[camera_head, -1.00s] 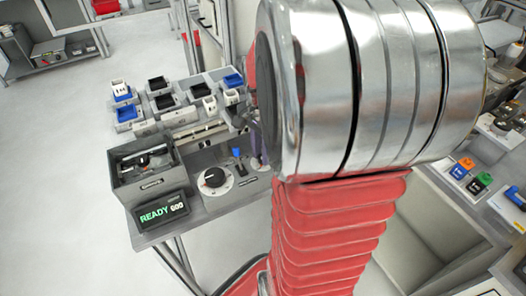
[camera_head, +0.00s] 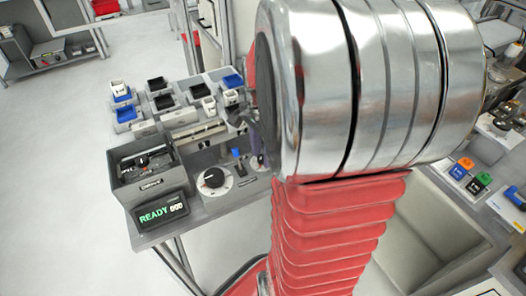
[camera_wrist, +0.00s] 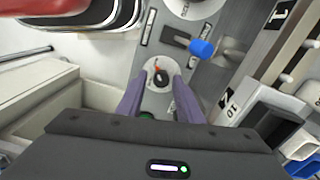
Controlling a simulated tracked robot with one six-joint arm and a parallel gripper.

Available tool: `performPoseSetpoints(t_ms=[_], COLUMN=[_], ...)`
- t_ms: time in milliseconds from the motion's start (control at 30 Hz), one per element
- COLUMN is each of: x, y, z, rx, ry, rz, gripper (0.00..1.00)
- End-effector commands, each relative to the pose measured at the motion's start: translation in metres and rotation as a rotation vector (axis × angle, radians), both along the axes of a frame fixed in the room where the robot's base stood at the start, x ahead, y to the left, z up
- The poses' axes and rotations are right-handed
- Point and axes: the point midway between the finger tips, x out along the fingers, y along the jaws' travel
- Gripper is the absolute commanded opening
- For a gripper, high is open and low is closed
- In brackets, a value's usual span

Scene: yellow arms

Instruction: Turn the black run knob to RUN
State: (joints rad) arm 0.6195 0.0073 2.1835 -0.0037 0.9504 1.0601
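A small dark knob with a red mark (camera_wrist: 158,77) sits on a pale round dial in the wrist view. My gripper (camera_wrist: 159,82) is open, its two purple-grey fingers on either side of this knob; I cannot tell whether they touch it. In the head view, my arm hides most of the gripper, and a finger shows beside the blue-tipped lever (camera_head: 236,154). The lever also shows in the wrist view (camera_wrist: 200,47). A larger black knob on a white dial (camera_head: 213,178) stands left of the lever. Labels are too small to read.
A display (camera_head: 161,212) shows green READY and blurred white digits. A grey open box (camera_head: 152,185) stands behind it. Small black, blue and white bins (camera_head: 165,102) fill the rear of the bench. Coloured blocks (camera_head: 467,163) sit on another surface at right.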

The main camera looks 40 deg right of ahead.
Motion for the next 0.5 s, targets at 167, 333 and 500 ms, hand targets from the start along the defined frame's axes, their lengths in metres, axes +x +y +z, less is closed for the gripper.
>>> performPoseSetpoints(t_ms=[167, 333, 500], x=[0.000, 0.001, 0.002], y=[0.001, 0.001, 0.001], z=[0.000, 0.000, 0.010], rx=[0.001, 0.002, 0.001], ry=[0.000, -0.001, -0.004], rz=[0.001, 0.001, 0.001], gripper=[0.39, 0.39, 0.39])
